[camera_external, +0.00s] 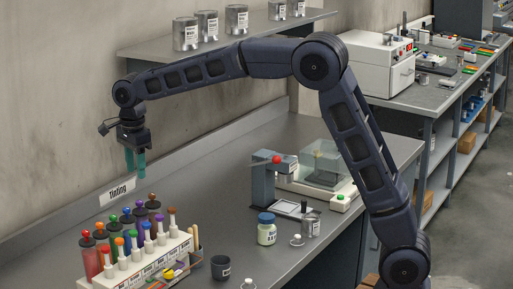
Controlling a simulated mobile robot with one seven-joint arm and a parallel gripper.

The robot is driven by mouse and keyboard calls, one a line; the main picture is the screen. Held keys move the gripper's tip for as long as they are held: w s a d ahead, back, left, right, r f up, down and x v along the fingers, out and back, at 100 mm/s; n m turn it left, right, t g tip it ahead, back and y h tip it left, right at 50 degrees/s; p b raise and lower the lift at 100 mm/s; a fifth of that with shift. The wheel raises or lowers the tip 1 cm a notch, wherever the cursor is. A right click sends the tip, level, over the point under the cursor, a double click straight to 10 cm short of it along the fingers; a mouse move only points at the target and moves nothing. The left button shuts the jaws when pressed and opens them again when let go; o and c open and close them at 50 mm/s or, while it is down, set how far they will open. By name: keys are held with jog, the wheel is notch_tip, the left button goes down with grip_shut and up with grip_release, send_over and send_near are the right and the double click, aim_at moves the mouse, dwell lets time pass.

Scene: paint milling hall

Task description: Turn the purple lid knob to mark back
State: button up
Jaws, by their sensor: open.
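A rack (150,262) at the front left holds two rows of tubes with coloured tops.
A "Tinting" sign (118,192) stands at the wall behind the rack. A shelf (160,52) with cans hangs above. The bench's back middle is clear.

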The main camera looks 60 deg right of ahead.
aim_at(139, 201)
notch_tip(139, 201, down, 10)
jog(key=shift+r, duration=0.2)
dwell(0.3)
grip_shut()
